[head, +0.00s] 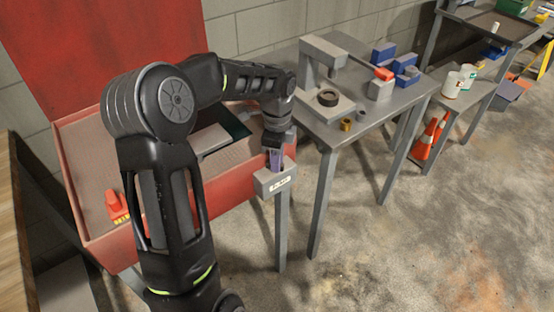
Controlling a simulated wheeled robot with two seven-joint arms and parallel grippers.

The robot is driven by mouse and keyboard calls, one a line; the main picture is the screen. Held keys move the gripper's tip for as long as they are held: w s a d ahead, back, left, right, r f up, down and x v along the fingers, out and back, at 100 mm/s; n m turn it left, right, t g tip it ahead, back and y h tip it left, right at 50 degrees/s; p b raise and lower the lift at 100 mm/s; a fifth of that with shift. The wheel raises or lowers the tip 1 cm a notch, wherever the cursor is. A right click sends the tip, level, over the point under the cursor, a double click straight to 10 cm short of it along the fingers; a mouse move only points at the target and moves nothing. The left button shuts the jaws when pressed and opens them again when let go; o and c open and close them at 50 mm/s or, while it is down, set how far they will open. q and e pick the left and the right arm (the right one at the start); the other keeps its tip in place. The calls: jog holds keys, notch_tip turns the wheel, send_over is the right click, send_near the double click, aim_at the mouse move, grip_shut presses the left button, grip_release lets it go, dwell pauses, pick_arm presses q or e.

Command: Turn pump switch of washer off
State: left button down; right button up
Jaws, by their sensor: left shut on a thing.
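The washer (88,217) is a red open basin with a raised red lid (110,50) at the left. A small grey switch box (275,181) with a labelled front is at its front right corner, on a grey post. My left arm reaches over the basin, and my left gripper (275,160) points down at the top of the box. It is shut on the pump switch there, which the fingers mostly hide. The switch's position cannot be told. My right gripper is not in view.
Orange cones (424,143) stand beyond. The floor in front is clear.

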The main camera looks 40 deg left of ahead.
pick_arm(q)
jog(key=m+p, duration=0.1)
jog(key=m, duration=0.2)
jog(key=shift+r+m, duration=0.15)
jog(key=shift+m, duration=0.15)
jog(key=shift+s+m+p, duration=0.15)
jog(key=shift+m+p, duration=0.85)
jog(key=shift+m, duration=0.9)
jog(key=c, duration=1.7)
grip_release()
notch_tip(320, 180, up, 8)
jog(key=shift+f+b, duration=0.2)
jog(key=shift+b, duration=0.25)
